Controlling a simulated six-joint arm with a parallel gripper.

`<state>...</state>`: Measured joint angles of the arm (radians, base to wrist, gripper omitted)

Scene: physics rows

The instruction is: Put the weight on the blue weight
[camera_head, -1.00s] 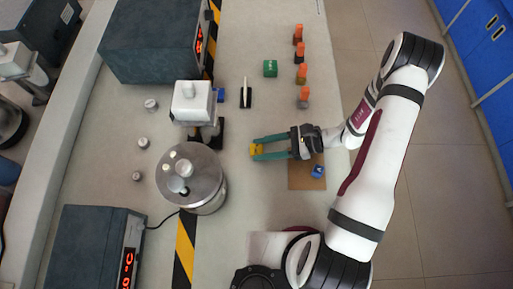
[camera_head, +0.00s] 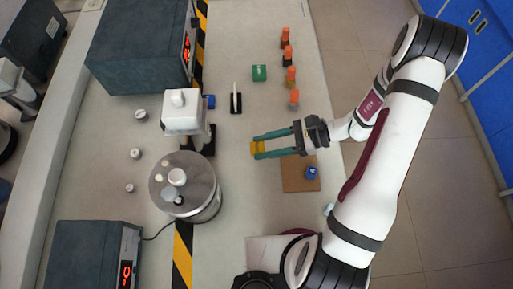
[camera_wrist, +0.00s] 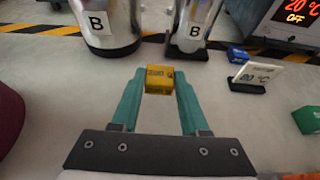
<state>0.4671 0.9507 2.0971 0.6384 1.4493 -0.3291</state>
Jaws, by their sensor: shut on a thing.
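A yellow block-shaped weight (camera_head: 257,148) is between the fingertips of my gripper (camera_head: 262,146), which is shut on it. In the wrist view the yellow weight (camera_wrist: 159,80) sits between the two teal fingers (camera_wrist: 159,88), with printing on its face. The blue weight (camera_head: 311,172) is a small cube with a white mark. It rests on the brown square board (camera_head: 290,182), below and to the right of the fingertips in the head view.
A metal pot (camera_head: 186,195) and a white-topped device (camera_head: 184,112) stand left of my gripper. Bare table surrounds the board.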

